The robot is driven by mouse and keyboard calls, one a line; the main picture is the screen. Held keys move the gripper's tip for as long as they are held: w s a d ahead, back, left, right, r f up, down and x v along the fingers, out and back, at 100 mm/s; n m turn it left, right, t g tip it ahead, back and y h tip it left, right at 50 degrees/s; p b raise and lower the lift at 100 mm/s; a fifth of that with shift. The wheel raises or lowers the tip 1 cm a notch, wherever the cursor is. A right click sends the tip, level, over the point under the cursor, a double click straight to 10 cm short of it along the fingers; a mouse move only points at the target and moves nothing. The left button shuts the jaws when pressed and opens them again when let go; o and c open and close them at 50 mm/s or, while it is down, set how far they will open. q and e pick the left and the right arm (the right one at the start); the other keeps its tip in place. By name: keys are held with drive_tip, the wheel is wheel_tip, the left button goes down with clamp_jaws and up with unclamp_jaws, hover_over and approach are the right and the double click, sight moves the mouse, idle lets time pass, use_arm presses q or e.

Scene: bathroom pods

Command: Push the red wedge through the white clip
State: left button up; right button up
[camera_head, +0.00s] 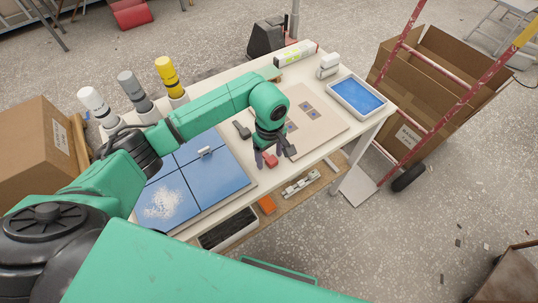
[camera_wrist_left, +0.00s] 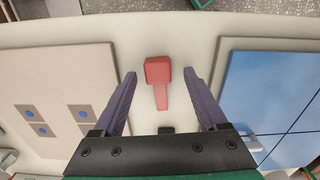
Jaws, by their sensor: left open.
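The red wedge (camera_head: 270,160) lies on the pale table top between the blue tiles and the beige board. In the left wrist view the wedge (camera_wrist_left: 158,72) has a broad block end and a narrower tail. My left gripper (camera_head: 271,156) points down over it, open, with one finger on each side of the wedge and a gap to both. The fingers also frame it in the left wrist view (camera_wrist_left: 160,75). The white clip (camera_head: 205,152) sits on the blue tile panel (camera_head: 225,178), left of the gripper. My right gripper is not in view.
A dark grey item (camera_head: 242,129) lies behind the wedge. The beige board (camera_head: 325,120) with small patterned squares is to the right, and a blue-filled tray (camera_head: 358,97) beyond it. Bottles (camera_head: 168,75) stand at the back left. A lower shelf holds an orange block (camera_head: 267,205).

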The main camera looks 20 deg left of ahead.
use_arm(q)
drive_tip(key=shift+w, duration=0.15)
clamp_jaws()
drive_tip(key=shift+r, duration=0.1)
